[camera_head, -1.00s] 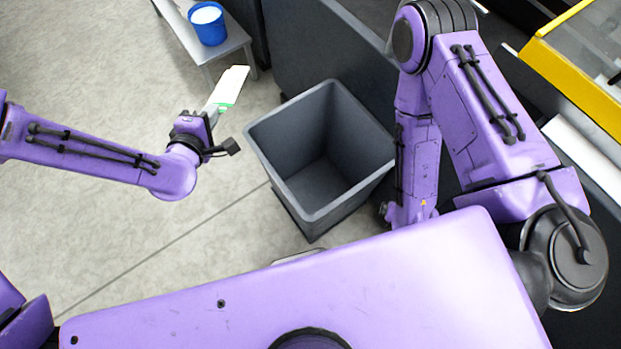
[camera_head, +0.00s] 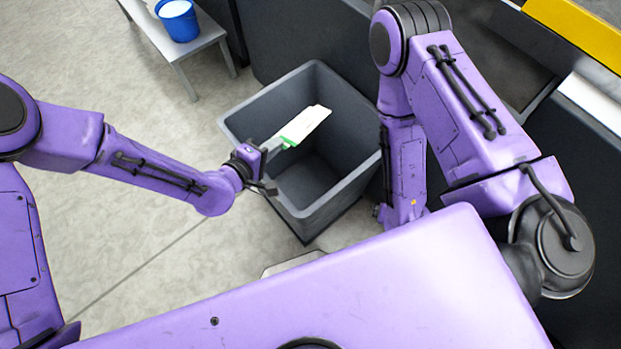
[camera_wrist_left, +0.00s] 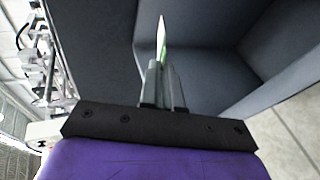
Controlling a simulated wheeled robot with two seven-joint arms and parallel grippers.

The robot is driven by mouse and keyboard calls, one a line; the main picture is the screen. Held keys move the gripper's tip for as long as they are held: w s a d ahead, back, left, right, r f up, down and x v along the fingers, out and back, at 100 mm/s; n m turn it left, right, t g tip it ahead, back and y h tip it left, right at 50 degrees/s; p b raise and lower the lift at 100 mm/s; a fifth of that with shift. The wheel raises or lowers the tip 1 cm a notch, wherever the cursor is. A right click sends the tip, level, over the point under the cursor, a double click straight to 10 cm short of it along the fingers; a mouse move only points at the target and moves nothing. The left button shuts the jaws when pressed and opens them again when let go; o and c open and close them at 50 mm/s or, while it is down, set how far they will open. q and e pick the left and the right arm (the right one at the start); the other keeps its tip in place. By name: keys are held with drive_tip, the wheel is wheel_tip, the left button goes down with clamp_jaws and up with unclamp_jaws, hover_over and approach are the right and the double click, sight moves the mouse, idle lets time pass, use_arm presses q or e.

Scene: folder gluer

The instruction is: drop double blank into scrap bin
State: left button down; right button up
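The double blank (camera_head: 306,123) is a flat white piece with a green edge. My left gripper (camera_head: 276,146) is shut on its green end and holds it over the opening of the scrap bin. In the left wrist view the blank (camera_wrist_left: 162,42) shows edge-on between the fingers (camera_wrist_left: 162,85). The scrap bin (camera_head: 240,118) is a grey, square, open-topped bin on the floor; the part of its inside that shows is empty. My right arm stands to the right of the bin, and its gripper is hidden.
A small grey table (camera_head: 186,52) with a blue bucket (camera_head: 178,20) stands at the back left. A dark machine panel (camera_head: 285,35) rises behind the bin. A yellow machine edge (camera_head: 580,32) is at the top right. The floor left of the bin is clear.

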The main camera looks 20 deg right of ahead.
use_arm(q)
drive_tip(key=shift+f, duration=0.2)
drive_tip(key=c, duration=1.3)
unclamp_jaws()
drive_tip(key=v, duration=1)
drive_tip(key=shift+s+a+r, duration=0.1)
drive_tip(key=shift+s+a, duration=0.05)
drive_tip(key=shift+a, duration=0.05)
